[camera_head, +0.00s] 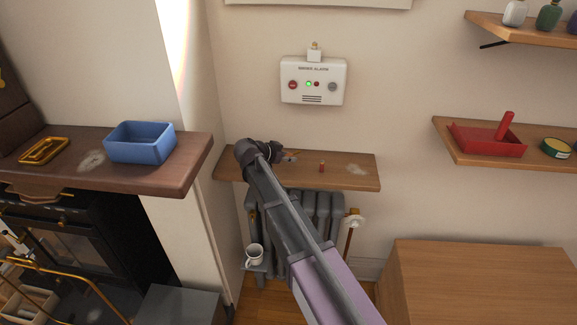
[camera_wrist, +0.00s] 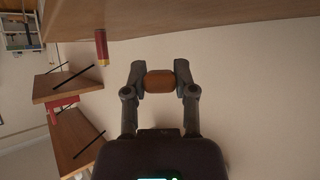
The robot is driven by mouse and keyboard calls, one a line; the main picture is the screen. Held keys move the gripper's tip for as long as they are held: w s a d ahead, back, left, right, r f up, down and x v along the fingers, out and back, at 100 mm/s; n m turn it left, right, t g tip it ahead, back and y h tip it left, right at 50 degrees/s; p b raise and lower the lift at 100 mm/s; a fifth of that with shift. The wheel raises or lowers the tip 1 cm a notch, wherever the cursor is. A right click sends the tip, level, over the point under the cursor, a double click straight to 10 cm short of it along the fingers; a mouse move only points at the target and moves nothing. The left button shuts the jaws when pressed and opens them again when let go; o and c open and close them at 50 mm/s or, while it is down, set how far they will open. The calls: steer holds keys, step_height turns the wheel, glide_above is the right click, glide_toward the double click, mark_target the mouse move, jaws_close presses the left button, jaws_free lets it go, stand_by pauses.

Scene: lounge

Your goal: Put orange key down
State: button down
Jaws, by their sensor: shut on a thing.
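My gripper (camera_wrist: 160,78) is shut on the orange key (camera_wrist: 160,82), which shows in the wrist view as a small orange-brown block between the two fingertips. In the head view my gripper (camera_head: 288,156) is at the left part of the wooden shelf (camera_head: 350,180) above the radiator. The key cannot be made out there. The same shelf appears to run along the top of the wrist view (camera_wrist: 200,15). I cannot tell whether the key touches it.
A small red cylinder (camera_head: 322,167) stands on the shelf, right of my gripper, with a pale patch (camera_head: 356,169) beyond it. A white alarm box (camera_head: 313,82) hangs above. A blue bin (camera_head: 140,142) stands on the left mantel.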

mark_target(293, 167)
steer(key=shift+s+f+b, duration=0.1)
steer(key=shift+f+b, duration=1.2)
steer(key=shift+f, duration=0.35)
steer(key=shift+f+b, duration=0.3)
steer(key=shift+b, duration=0.05)
steer(key=shift+s+f, duration=0.15)
steer(key=shift+f, duration=0.05)
steer(key=shift+c, duration=2.1)
jaws_free()
steer(key=shift+d, duration=0.1)
steer(key=shift+r, duration=0.1)
steer(key=shift+a+r+p, duration=0.25)
steer(key=shift+r+p, duration=0.1)
steer(key=shift+r, duration=0.05)
steer(key=shift+a+r+p, duration=0.1)
steer(key=shift+r+p, duration=0.2)
steer(key=shift+p, duration=0.05)
steer(key=shift+p+v, duration=1.65)
steer(key=shift+v, duration=1.8)
